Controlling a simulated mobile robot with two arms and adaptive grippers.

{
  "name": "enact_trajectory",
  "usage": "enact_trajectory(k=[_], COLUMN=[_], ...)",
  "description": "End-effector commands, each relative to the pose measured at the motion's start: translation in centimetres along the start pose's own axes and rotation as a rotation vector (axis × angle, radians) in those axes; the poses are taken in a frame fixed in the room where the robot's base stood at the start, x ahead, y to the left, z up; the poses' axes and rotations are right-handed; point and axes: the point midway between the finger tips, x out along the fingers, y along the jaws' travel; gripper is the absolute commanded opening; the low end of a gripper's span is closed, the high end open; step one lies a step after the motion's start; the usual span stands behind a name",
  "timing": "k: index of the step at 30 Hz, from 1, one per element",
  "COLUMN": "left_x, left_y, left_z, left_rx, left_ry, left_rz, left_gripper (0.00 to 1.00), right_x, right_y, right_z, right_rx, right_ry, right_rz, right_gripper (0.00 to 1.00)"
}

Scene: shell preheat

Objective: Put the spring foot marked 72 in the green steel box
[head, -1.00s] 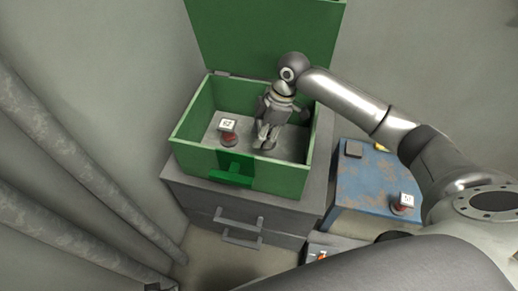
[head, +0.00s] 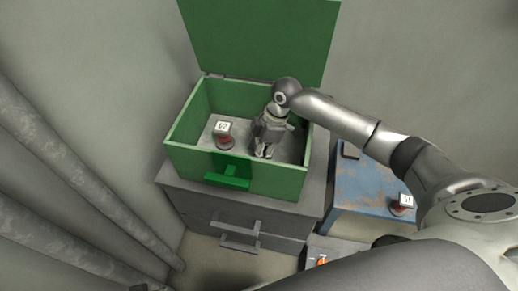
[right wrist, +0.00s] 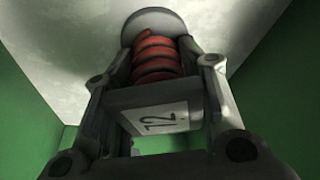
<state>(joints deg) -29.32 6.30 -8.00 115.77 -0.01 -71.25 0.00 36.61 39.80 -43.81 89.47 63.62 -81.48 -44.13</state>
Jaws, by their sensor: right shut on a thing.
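The green steel box (head: 188,160) stands with its lid up in the head view. My right gripper (head: 264,152) reaches down inside it, right of the middle. In the right wrist view the gripper (right wrist: 163,70) is shut on a spring foot with a red coil (right wrist: 162,60) and a pale tag (right wrist: 160,122). The tag's first digit is hard to read, 7 or 1, followed by 2. Its round grey base is close to the box floor; I cannot tell if they touch. The gripper hides this foot in the head view. My left gripper is not in view.
Another tagged spring foot (head: 222,132) stands in the box, left of my gripper. A third (head: 402,204) stands on a worn blue table (head: 365,185) at the right. The box rests on a grey drawer cabinet (head: 190,198). Thick pipes (head: 75,160) run along the left wall.

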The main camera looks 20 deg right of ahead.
Motion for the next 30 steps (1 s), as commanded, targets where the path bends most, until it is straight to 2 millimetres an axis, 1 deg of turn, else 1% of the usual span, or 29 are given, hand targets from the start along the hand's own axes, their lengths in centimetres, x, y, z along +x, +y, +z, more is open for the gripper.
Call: enact_trajectory(k=[1, 6, 17, 20, 23, 30], left_x=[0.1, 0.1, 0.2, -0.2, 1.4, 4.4], left_y=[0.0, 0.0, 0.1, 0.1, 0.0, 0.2], left_z=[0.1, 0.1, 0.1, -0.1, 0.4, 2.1], left_rx=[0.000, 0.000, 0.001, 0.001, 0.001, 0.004], left_ry=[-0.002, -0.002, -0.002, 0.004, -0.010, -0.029], left_rz=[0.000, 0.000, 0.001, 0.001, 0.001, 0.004], left_gripper=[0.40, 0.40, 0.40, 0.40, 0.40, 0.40], right_x=[0.1, 0.1, -0.1, -1.0, -2.4, -7.1], right_y=[0.0, 0.0, 0.0, 0.0, 0.1, 0.1], right_z=[0.0, 0.0, 0.0, -0.1, -0.1, -0.1], right_rx=[0.000, 0.000, -0.001, 0.000, 0.000, 0.000], right_ry=[-0.001, -0.001, 0.000, 0.001, -0.001, 0.000], right_rz=[-0.001, -0.001, 0.000, 0.001, 0.002, 0.001], right_gripper=[0.39, 0.61, 0.61, 0.61, 0.61, 0.61])
